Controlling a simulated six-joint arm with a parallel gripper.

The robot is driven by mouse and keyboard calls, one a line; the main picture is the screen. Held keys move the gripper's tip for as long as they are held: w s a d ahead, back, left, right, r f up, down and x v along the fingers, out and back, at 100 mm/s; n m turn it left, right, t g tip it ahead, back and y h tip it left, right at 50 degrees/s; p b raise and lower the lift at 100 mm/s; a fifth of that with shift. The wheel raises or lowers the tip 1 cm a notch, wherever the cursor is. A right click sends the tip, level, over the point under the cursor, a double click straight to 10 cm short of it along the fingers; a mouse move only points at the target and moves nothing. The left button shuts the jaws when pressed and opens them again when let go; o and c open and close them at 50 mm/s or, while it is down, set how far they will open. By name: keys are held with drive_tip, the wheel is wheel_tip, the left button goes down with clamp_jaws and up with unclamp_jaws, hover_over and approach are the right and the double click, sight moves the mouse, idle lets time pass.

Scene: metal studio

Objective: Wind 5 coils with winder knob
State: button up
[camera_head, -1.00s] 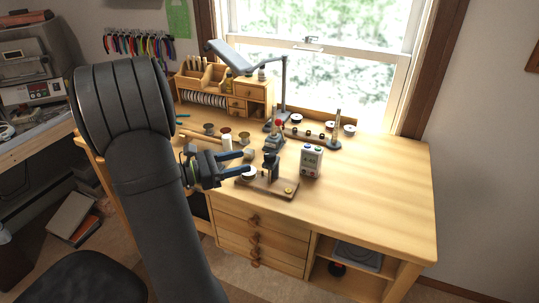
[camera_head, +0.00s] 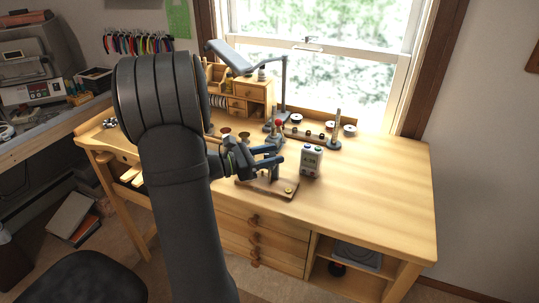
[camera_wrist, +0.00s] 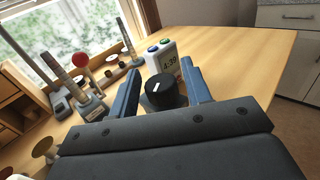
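The winder has a wooden base (camera_head: 249,183) near the table's front edge, with a dark post (camera_head: 275,172) and a small brass piece (camera_head: 289,190) at its right end. Its black round knob (camera_wrist: 165,93), with a white mark on top, shows in the wrist view. My gripper (camera_head: 279,155) is at the top of the post. In the wrist view my blue fingers (camera_wrist: 156,62) stand open, one on each side of the knob, with narrow gaps visible. The arm hides part of the winder in the head view. No wire coils can be made out.
A white counter box (camera_head: 311,160) with a display stands just right of the winder; it also shows in the wrist view (camera_wrist: 163,60). A red-topped tool (camera_head: 279,124) and a lamp (camera_head: 284,90) stand behind. The table's right side is clear.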

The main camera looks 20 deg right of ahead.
drive_tip(key=c, duration=0.7)
drive_tip(key=shift+m+g, duration=0.3)
drive_tip(key=shift+g, duration=0.2)
drive_tip(key=m+g+y, duration=0.1)
drive_tip(key=m+g, duration=0.3)
drive_tip(key=g, duration=0.2)
drive_tip(key=shift+m+g+y, duration=1.4)
drive_tip(key=shift+m+g, duration=0.1)
drive_tip(key=shift+g, duration=0.8)
drive_tip(key=o, duration=1)
drive_tip(key=shift+c, duration=0.2)
